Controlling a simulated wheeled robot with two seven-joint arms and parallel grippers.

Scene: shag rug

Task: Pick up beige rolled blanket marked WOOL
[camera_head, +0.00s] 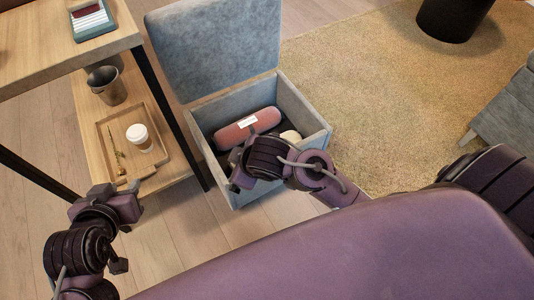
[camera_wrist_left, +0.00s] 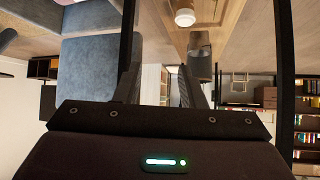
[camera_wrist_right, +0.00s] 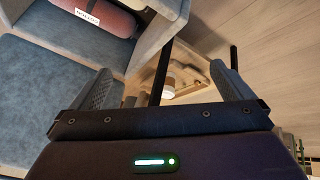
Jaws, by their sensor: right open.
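A pale beige object (camera_head: 291,136), possibly a rolled blanket, lies in the open blue-grey storage box (camera_head: 317,139). My right arm hides most of it, and no marking on it shows. A pink-red roll (camera_head: 262,123) with a white label lies beside it; it also shows in the right wrist view (camera_wrist_right: 112,17). My right gripper (camera_head: 238,184) is open and empty, at the near left side of the box. My left gripper (camera_head: 128,190) is at the lower left, away from the box; its fingers are apart with nothing between them.
The box's padded lid (camera_head: 215,45) stands raised at its back. A wooden shelf unit (camera_head: 85,62) with a dark leg stands close at the left, holding a metal bin (camera_head: 107,87), a tray (camera_head: 101,127) and a white cup (camera_head: 140,137).

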